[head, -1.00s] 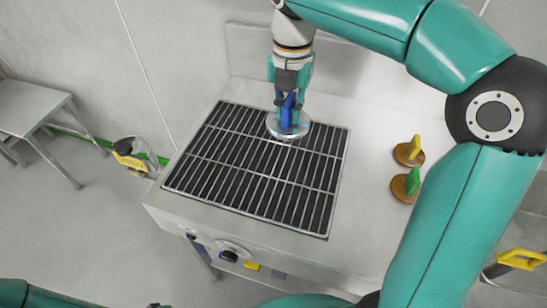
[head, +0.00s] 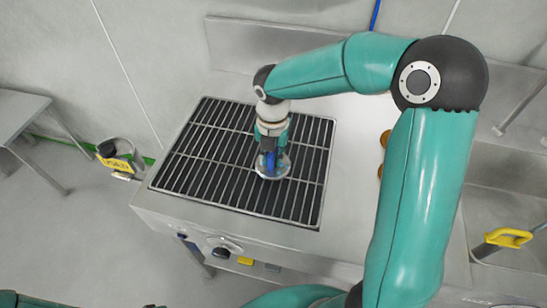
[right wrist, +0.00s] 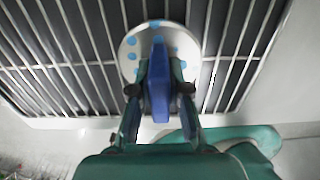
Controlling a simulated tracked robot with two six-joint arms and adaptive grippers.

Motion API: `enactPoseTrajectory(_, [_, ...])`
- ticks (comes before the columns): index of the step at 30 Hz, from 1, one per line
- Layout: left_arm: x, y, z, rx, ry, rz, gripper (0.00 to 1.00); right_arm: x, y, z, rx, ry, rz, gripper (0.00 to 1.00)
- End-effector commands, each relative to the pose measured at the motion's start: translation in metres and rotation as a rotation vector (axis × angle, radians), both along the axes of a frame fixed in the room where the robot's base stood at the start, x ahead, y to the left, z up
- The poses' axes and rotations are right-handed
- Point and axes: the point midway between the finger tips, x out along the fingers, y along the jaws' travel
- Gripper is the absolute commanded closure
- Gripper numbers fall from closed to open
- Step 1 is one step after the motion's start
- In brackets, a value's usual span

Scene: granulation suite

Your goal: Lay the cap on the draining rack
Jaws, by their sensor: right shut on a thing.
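The cap (head: 284,171) is a round silver disc with an upright blue grip. My right gripper (head: 270,158) is shut on the blue grip, with the disc below its fingers. In the right wrist view the cap (right wrist: 134,60) has blue spots, and the fingers (right wrist: 160,88) clasp the blue grip from both sides. The draining rack (head: 211,141) is a dark grid of metal bars set in the bench top. The cap is over its right-middle part; I cannot tell whether it touches the bars. My left gripper is not in view.
Brown round pieces (head: 385,138) on the bench right of the rack are mostly hidden by my right arm. A yellow-handled thing (head: 508,237) is at the far right. A steel table (head: 20,115) stands at the left. The rack's other bars are clear.

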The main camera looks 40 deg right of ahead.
Motion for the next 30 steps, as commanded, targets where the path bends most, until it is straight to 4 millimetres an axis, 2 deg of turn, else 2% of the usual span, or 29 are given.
enactPoseTrajectory(3, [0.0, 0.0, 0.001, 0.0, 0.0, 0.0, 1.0, 0.0, 0.0, -0.011, 0.001, 0.001, 0.0, 1.0])
enactPoseTrajectory(11, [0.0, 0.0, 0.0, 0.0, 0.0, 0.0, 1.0, 0.0, 0.0, -0.013, 0.001, -0.002, 0.0, 1.0])
enactPoseTrajectory(12, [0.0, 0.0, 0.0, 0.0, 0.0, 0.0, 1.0, 0.0, 0.0, -0.013, 0.001, -0.001, 0.0, 0.81])
enactPoseTrajectory(16, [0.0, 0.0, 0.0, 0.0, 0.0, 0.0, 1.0, 0.0, 0.0, -0.013, 0.001, -0.001, 0.001, 0.59])
enactPoseTrajectory(26, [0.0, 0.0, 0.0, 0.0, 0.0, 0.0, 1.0, 0.0, 0.001, -0.011, 0.001, -0.001, 0.001, 0.59])
enactPoseTrajectory(30, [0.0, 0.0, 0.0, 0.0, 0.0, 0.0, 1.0, 0.001, 0.0, -0.001, 0.0, -0.004, 0.001, 0.59])
